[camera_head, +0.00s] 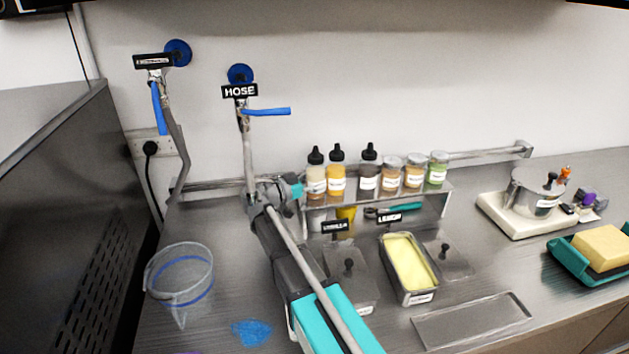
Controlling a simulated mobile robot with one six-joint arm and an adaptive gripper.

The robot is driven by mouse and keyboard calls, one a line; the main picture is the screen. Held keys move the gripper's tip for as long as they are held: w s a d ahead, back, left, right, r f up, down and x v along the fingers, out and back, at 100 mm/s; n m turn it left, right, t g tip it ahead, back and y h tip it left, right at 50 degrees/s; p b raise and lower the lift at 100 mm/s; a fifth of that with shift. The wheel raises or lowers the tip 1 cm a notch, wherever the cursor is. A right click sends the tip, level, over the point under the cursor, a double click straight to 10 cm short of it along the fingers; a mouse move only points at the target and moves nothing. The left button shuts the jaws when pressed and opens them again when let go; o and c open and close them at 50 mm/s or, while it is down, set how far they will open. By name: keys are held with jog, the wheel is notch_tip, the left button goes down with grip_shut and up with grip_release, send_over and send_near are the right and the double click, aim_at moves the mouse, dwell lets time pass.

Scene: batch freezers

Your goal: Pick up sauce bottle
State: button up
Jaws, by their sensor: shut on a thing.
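My gripper (300,190) comes up from below in the head view and reaches the shelf's left end, with a teal fingertip against the left side of the cream bottle. It is shut on the cream bottle. The bottle looks upright, at shelf level. The far finger and the exact contact are hidden.
Three small jars (414,173) stand right of the bottles. A hose (246,150) hangs just behind my arm. A clear jug (180,280) is at left. A tub of yellow ice cream (409,263), a metal pot (538,195) and a teal tray (570,267) are at right.

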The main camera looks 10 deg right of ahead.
jog(key=shift+r, duration=0.15)
jog(key=shift+r+p, duration=0.6)
jog(key=shift+p, duration=0.1)
jog(key=shift+s+r, duration=0.15)
jog(key=shift+s, duration=0.15)
jog(key=s, duration=1.7)
jog(key=shift+s, duration=0.25)
jog(key=o, duration=0.6)
jog(key=c, duration=0.6)
notch_tip(320, 180, up, 8)
jog(key=p, duration=0.8)
jog(key=shift+c, duration=0.2)
